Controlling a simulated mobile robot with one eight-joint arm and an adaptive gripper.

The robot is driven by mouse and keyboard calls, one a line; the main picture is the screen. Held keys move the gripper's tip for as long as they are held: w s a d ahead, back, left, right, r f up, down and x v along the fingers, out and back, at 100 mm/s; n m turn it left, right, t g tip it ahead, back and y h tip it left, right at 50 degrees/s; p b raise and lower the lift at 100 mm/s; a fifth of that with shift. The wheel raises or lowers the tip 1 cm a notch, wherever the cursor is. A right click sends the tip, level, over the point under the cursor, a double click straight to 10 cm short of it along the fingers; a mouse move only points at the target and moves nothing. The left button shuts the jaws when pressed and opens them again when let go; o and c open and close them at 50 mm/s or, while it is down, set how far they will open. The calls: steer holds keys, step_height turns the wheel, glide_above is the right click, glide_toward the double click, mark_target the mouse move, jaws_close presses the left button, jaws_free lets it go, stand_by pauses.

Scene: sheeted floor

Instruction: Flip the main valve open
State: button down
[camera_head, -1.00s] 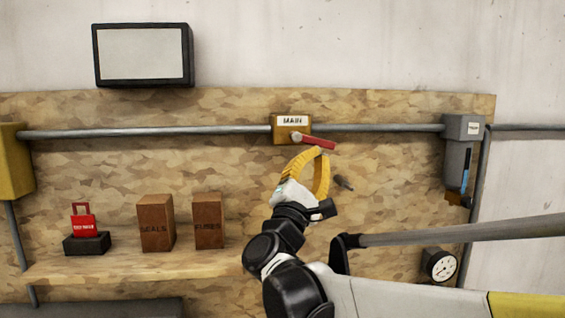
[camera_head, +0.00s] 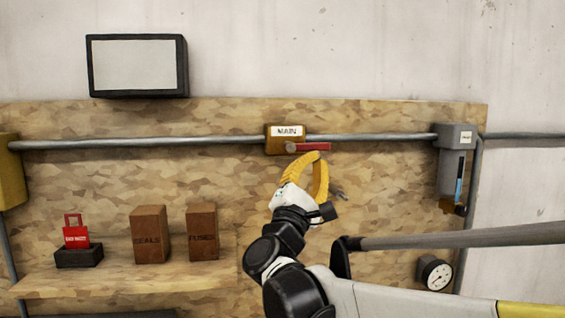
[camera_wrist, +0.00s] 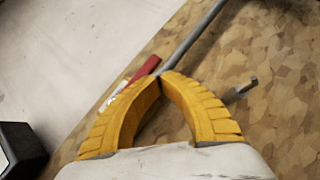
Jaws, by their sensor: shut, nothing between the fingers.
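The main valve is a yellow box (camera_head: 280,148) with a MAIN label on the grey pipe. Its red lever (camera_head: 309,147) points right and lies about level, along the pipe's direction. In the wrist view the red lever (camera_wrist: 146,69) shows just beyond the fingertips. My gripper (camera_head: 317,154) has yellow fingers, their tips together with nothing between them, just below the lever. In the wrist view the tips of my gripper (camera_wrist: 160,79) meet close to the lever and hide part of it; I cannot tell whether they touch.
A dark peg (camera_head: 338,194) sticks out of the board below right of the valve. A grey filter unit (camera_head: 453,165) hangs at the right, above a gauge (camera_head: 434,272). A shelf (camera_head: 120,283) at the left bears two brown boxes (camera_head: 150,235) and a red lockout item (camera_head: 76,234).

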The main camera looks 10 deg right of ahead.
steer(key=s+f+b, duration=0.5)
steer(key=s+f, duration=0.2)
steer(key=f, duration=0.4)
